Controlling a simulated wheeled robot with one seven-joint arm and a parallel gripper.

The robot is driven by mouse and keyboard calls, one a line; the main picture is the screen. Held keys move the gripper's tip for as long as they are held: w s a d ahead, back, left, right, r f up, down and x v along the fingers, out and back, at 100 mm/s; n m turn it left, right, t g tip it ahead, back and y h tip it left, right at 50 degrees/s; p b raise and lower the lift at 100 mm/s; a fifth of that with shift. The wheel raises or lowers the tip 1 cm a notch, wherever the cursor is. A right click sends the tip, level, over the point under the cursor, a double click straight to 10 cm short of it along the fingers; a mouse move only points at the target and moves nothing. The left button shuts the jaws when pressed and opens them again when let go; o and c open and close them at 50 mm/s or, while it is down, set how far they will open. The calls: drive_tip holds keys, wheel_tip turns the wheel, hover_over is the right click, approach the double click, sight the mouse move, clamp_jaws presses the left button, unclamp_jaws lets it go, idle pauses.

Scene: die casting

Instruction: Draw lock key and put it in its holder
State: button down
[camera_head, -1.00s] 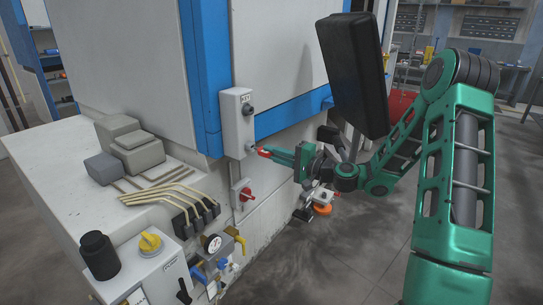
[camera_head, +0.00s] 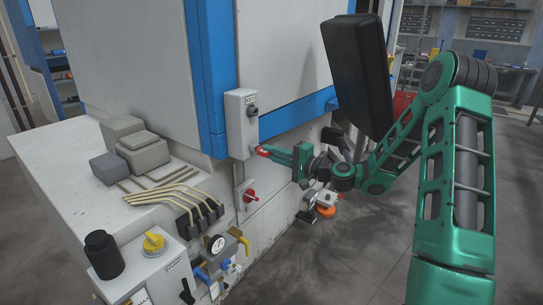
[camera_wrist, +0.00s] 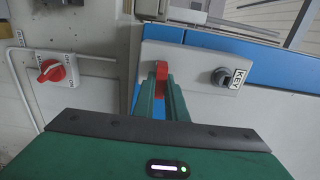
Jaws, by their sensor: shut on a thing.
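My gripper (camera_head: 269,152) reaches left to the lower front of a grey control box (camera_head: 239,138) on the machine. Its green fingers are shut on a red key (camera_wrist: 161,70), which also shows as a red tip in the head view (camera_head: 262,151). In the wrist view the key overlaps the left part of the box (camera_wrist: 195,58). I cannot tell how far it sits in the box. A dark knob (camera_wrist: 222,77) beside a KEY label (camera_wrist: 238,79) is at the right of the box, and at its top in the head view (camera_head: 252,111).
A red rotary switch (camera_head: 250,195) sits below the box; it also shows in the wrist view (camera_wrist: 50,70). Bent yellow pipes (camera_head: 170,197), a gauge (camera_head: 216,243) and a yellow knob (camera_head: 154,242) are lower left. A black panel (camera_head: 360,75) hangs above my arm. Floor is open at right.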

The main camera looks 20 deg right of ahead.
drive_tip(key=shift+w+a, duration=0.2)
drive_tip(key=shift+w, duration=0.1)
drive_tip(key=c, duration=1.7)
unclamp_jaws()
drive_tip(key=v, duration=1)
drive_tip(key=shift+s+d, duration=0.2)
